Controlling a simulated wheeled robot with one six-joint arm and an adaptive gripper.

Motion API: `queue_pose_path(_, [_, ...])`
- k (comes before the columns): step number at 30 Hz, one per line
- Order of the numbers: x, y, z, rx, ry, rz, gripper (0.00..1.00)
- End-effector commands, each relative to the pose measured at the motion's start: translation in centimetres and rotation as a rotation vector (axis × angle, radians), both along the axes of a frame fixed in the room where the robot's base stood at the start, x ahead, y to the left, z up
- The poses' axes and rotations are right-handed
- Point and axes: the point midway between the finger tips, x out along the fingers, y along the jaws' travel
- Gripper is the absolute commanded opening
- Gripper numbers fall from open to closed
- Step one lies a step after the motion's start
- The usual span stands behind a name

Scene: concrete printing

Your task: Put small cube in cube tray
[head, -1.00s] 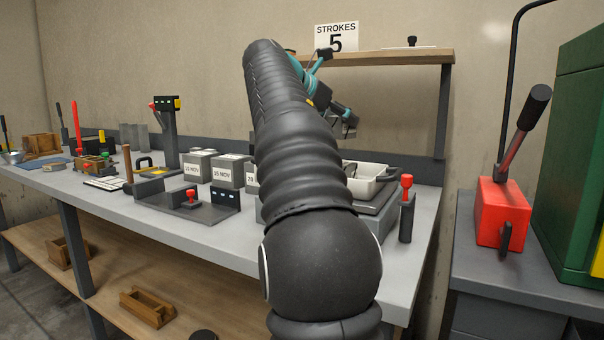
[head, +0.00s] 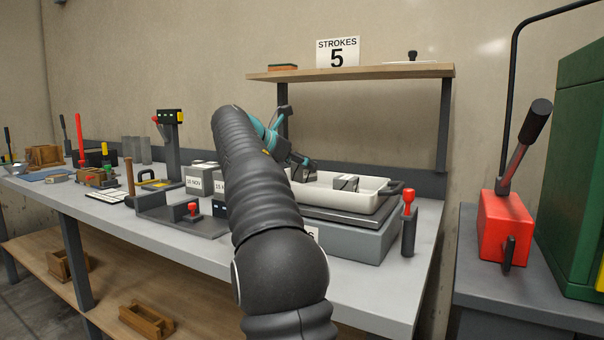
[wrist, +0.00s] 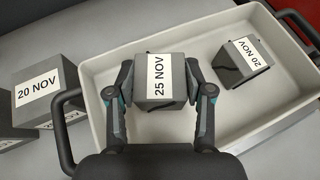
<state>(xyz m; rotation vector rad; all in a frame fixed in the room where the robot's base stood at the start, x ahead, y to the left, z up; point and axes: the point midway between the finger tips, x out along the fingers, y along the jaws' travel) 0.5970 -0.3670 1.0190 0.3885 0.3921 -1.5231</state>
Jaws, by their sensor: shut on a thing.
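My gripper (wrist: 160,88) is shut on a grey cube (wrist: 161,99) labelled "25 NOV", one finger on each side. In the wrist view the held cube is over the white cube tray (wrist: 225,27); whether it touches the tray floor I cannot tell. Another grey cube (wrist: 244,61), labelled "20 NOV", sits turned at an angle inside the tray, right of my gripper and apart from it. It also shows in the head view (head: 346,183), in the tray (head: 372,202). There my arm partly hides the tray's left end.
The tray has dark handles and rests on a grey block (head: 350,238). A red-knobbed post (head: 408,230) stands at right. A shelf (head: 350,73) with a "STROKES 5" sign (head: 337,52) is above.

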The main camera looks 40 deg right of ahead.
Motion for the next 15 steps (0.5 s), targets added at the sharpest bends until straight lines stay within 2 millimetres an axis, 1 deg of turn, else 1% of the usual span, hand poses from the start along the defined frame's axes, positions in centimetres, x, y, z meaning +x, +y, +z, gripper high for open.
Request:
queue_pose_path(3, [-0.1,0.0,-1.3,-0.001,0.002,0.000,0.04])
queue_pose_path(6, [-0.1,0.0,-2.0,-0.001,0.001,0.000,0.04])
queue_pose_path(15, [-0.1,0.0,-2.3,-0.001,-0.001,0.000,0.04])
